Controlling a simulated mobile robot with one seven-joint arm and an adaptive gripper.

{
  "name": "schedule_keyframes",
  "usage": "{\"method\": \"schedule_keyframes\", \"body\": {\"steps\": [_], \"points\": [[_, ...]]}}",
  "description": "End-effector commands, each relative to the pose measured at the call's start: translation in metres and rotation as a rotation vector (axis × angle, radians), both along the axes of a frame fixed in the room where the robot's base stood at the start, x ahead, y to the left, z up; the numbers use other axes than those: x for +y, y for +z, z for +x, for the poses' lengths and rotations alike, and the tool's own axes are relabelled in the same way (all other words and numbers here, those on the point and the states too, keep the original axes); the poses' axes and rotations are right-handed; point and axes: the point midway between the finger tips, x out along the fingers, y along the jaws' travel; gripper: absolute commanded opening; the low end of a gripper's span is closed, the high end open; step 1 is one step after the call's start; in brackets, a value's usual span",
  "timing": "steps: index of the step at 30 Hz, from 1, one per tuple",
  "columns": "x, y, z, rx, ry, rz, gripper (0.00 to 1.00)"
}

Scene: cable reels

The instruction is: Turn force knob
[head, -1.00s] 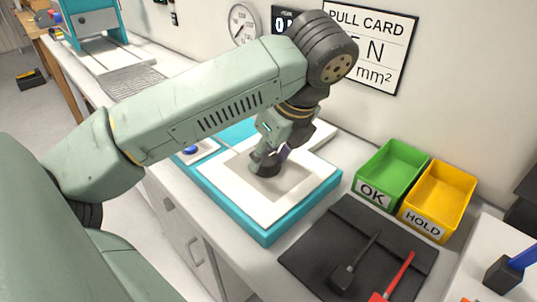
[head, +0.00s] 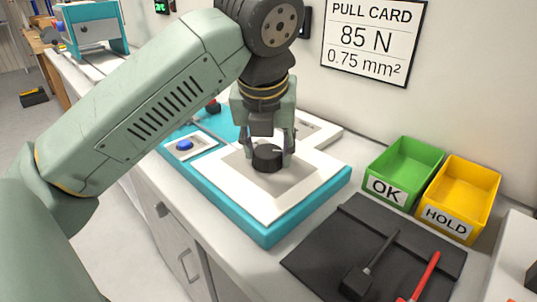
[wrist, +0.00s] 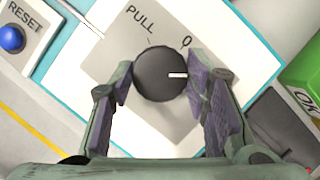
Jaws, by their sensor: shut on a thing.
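The force knob is a round black dial (head: 267,158) on a grey plate set in the white top of a teal-edged unit. In the wrist view the knob (wrist: 158,70) carries a white pointer line aimed to the picture's right. The plate has the mark PULL above the knob and a 0 at its upper right; the pointer lines up with neither. My gripper (head: 268,150) is above the knob, pointing down, with one finger on each side. In the wrist view my gripper (wrist: 163,85) is shut on the knob, its purple-grey pads at the knob's left and right.
A blue RESET button (head: 184,145) sits left of the knob. A green OK bin (head: 411,157) and a yellow HOLD bin (head: 465,188) stand to the right. A dark mat (head: 330,245) with tools lies in front. The wall card (head: 372,40) reads PULL CARD, 85 N, 0.75 mm².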

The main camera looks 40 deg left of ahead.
Motion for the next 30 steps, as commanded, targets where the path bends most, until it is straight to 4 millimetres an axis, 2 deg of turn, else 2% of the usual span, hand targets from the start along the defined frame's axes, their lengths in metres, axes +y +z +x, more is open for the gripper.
{"method": "schedule_keyframes", "body": {"steps": [18, 30], "points": [[0.0029, 0.0002, -0.0008, -0.001, -0.573, -0.002, 0.15], [0.0043, 0.0004, -0.0007, 0.001, -0.816, 0.0, 0.15]]}}
